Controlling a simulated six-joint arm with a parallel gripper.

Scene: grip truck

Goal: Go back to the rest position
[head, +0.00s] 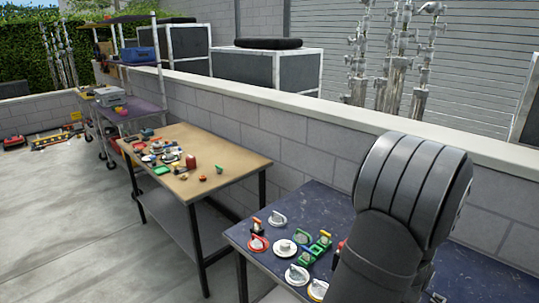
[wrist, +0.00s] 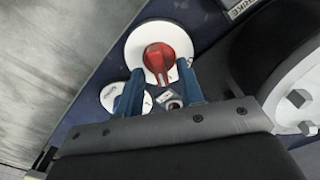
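My gripper (wrist: 159,68) shows in the wrist view as two blue fingers standing well apart, with nothing visibly clamped between them. Just past the fingertips is a white disc with a red handle (wrist: 158,50). Another white disc (wrist: 112,98) lies by the left finger and is partly covered by it. A small grey and red part (wrist: 170,98) shows between the fingers; I cannot tell what it is. In the head view my dark arm covers the right part of the blue table (head: 315,200), and the gripper is hidden behind it.
Several round-based fittings, a white one (head: 285,248) and a red-rimmed one (head: 257,244) among them, and a green clamp (head: 318,248) lie on the blue table's left part. A wooden-topped table (head: 235,160) with small parts stands beyond. A block wall (head: 250,118) runs behind both.

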